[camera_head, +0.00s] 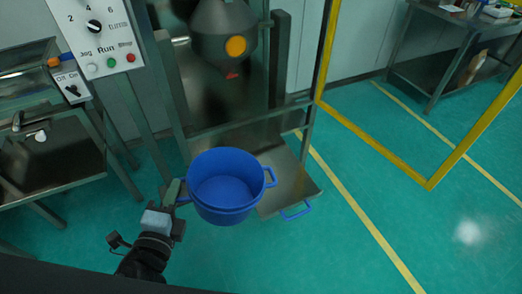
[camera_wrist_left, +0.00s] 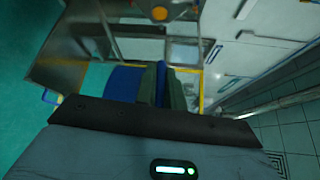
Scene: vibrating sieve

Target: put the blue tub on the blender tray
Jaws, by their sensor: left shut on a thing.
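The blue tub (camera_head: 224,205) is a round, open, empty pot with a loop handle on each side. My left gripper (camera_head: 176,193) is shut on its left handle. The tub looks roughly upright. The blender tray (camera_head: 291,184) is a flat metal plate with a blue handle at its front edge, low at the foot of the machine. The tub covers the tray's left part in the head view; I cannot tell the gap between them. In the left wrist view the tub (camera_wrist_left: 122,84) shows beside the fingers (camera_wrist_left: 160,84). My right gripper is out of view.
The blender's grey hopper (camera_head: 222,35) hangs above and behind the tray. A control panel (camera_head: 95,35) and a metal bench (camera_head: 50,165) stand at the left. A yellow frame (camera_head: 375,145) stands at the right. The green floor in front and right is clear.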

